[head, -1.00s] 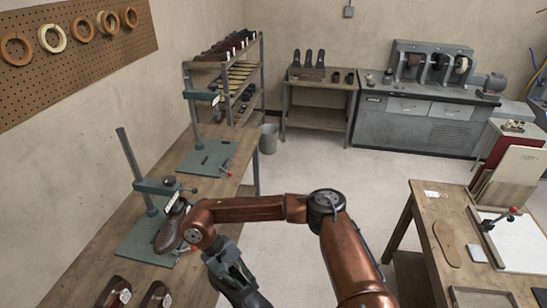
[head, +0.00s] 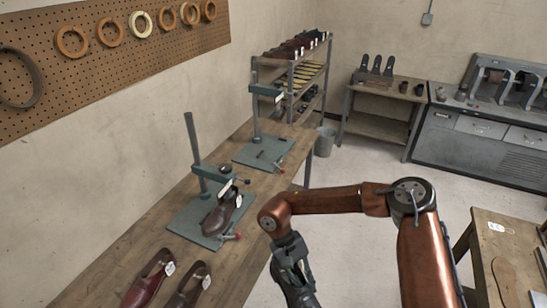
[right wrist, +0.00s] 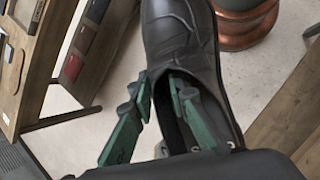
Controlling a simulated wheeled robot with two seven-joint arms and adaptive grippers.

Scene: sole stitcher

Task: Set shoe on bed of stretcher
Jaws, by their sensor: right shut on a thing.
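My right gripper (head: 289,256) is shut on a black shoe (head: 298,290), held in the air beside the workbench. In the right wrist view the gripper (right wrist: 158,92) pinches the collar of the black shoe (right wrist: 178,35), with one green finger inside the opening and one outside. The near stretcher (head: 195,150) on the bench has a brown tagged shoe (head: 221,216) on its bed. The far stretcher (head: 256,108) has a green bed (head: 257,156) with no shoe on it. My left gripper is not in view.
Two tagged shoes, one reddish (head: 148,282) and one dark brown (head: 187,290), stand at the bench's near end. A wooden table (head: 490,228) is at right, a shelf rack (head: 327,62) and bin (head: 324,140) behind. Open floor lies between bench and table.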

